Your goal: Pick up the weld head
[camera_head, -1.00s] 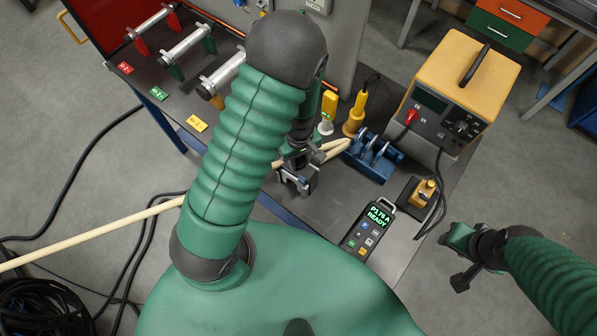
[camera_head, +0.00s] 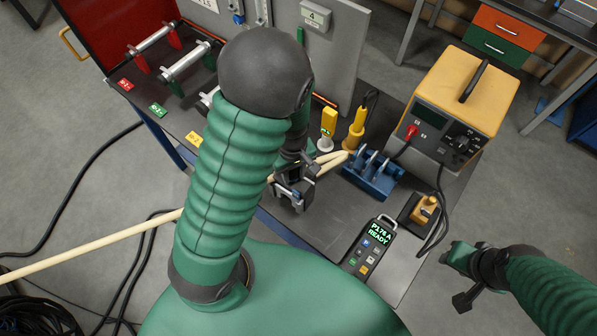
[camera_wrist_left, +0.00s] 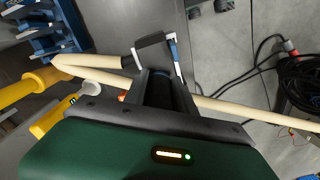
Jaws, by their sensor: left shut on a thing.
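A small yellow piece (camera_head: 424,210) sits in a black holder at the table's right edge, with a black cable beside it; it looks like the weld head. My right gripper (camera_head: 461,280) is off the table's edge, below and right of it, apart from it; its jaw state is unclear.
A blue clamp block (camera_head: 372,178) stands at the tube's bend. Two yellow tools (camera_head: 355,130) (camera_head: 328,122) stand behind it. A yellow power unit (camera_head: 458,100) is at the back right. A pendant reading "READY" (camera_head: 370,248) lies at the front. Cables lie on the floor.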

